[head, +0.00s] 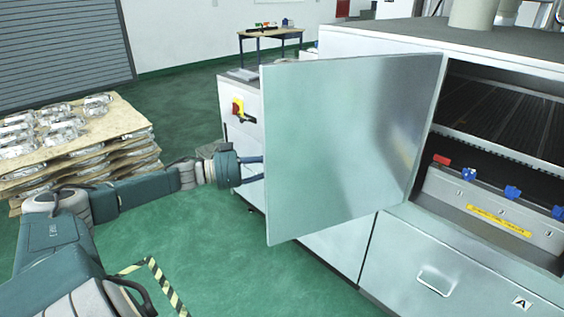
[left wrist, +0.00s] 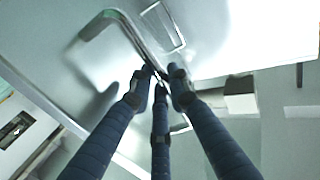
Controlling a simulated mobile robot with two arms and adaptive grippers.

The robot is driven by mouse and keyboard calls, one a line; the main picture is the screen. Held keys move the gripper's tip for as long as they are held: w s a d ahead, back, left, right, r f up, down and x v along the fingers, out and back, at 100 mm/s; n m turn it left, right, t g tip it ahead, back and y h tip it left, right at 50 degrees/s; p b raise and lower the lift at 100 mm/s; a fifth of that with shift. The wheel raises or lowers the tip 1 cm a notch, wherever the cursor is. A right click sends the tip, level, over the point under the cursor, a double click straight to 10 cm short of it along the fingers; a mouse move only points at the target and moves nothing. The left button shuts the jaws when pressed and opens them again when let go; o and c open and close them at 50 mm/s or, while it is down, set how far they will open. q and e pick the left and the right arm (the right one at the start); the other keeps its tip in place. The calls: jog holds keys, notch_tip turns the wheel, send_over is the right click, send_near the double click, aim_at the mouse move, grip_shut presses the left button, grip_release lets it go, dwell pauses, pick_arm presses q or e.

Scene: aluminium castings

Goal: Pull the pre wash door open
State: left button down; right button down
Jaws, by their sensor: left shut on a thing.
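The pre wash door (head: 350,140) is a shiny metal panel in the head view. It stands swung out from the machine, with the opening uncovered on its right. My left gripper (head: 256,170) reaches behind the door's left edge, and its fingertips are hidden there. In the left wrist view, the blue fingers of my left gripper (left wrist: 160,78) are closed around the door's metal bar handle (left wrist: 127,28). The handle is hidden in the head view. My right gripper is not in view.
Inside the opening is a grey metal tank (head: 480,205) with blue and red knobs. A drawer front (head: 440,270) lies below. A pallet (head: 125,115) of castings stands at left. A red-yellow switch (head: 238,107) is on the machine's side.

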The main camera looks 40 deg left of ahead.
pick_arm(q)
jog(key=c, duration=1.7)
grip_release()
jog(key=shift+c, duration=0.2)
jog(key=v, duration=1.2)
